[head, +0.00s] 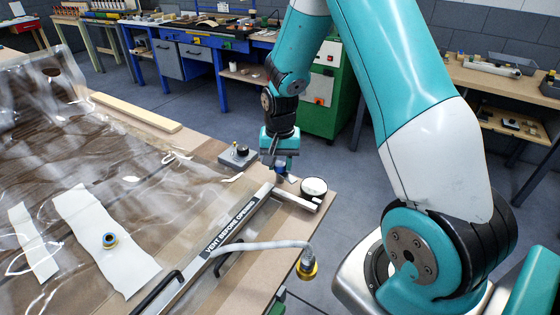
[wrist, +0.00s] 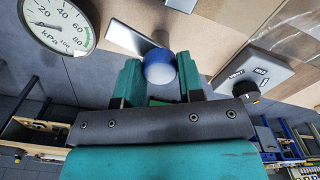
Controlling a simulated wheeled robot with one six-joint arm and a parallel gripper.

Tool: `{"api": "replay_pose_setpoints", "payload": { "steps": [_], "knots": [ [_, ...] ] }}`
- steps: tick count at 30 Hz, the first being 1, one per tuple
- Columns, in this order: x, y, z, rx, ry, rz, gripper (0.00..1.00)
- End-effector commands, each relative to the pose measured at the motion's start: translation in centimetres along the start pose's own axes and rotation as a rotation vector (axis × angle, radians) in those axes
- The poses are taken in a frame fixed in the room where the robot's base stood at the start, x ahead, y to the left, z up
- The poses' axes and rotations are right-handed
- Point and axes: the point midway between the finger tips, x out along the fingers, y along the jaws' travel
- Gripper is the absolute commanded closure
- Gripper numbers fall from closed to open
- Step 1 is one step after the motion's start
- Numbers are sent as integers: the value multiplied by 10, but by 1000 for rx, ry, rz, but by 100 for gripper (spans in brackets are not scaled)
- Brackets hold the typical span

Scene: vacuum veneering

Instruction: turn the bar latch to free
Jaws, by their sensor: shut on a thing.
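My gripper (head: 280,168) is at the far end of the metal clamp bar (head: 225,232), which carries a "VENT BEFORE OPENING" label. In the wrist view the teal jaws (wrist: 160,82) are shut on a blue knob (wrist: 160,68) with a pale end. The knob appears to be the handle of the bar latch; a bright metal strip (wrist: 130,38) shows just behind it. In the head view a metal arm (head: 295,201) lies across the bar's end beside the gauge. The jaws partly hide the knob, and the latch pivot is not clear.
A round kPa gauge (wrist: 55,22) stands close beside the jaws; it also shows in the head view (head: 313,188). A grey switch box (head: 238,157) is on the other side. A hose (head: 262,245) arches over the bar to a brass fitting (head: 307,267). Clear film (head: 130,165) covers the table.

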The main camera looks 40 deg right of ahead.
Motion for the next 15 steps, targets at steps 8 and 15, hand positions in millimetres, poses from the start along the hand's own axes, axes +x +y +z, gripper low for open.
{"api": "replay_pose_setpoints", "payload": {
  "steps": [8,15],
  "knots": [
    [-1,-1,-1,-184,2,-2,88],
    [-1,-1,-1,-271,3,-2,88]
  ]
}}
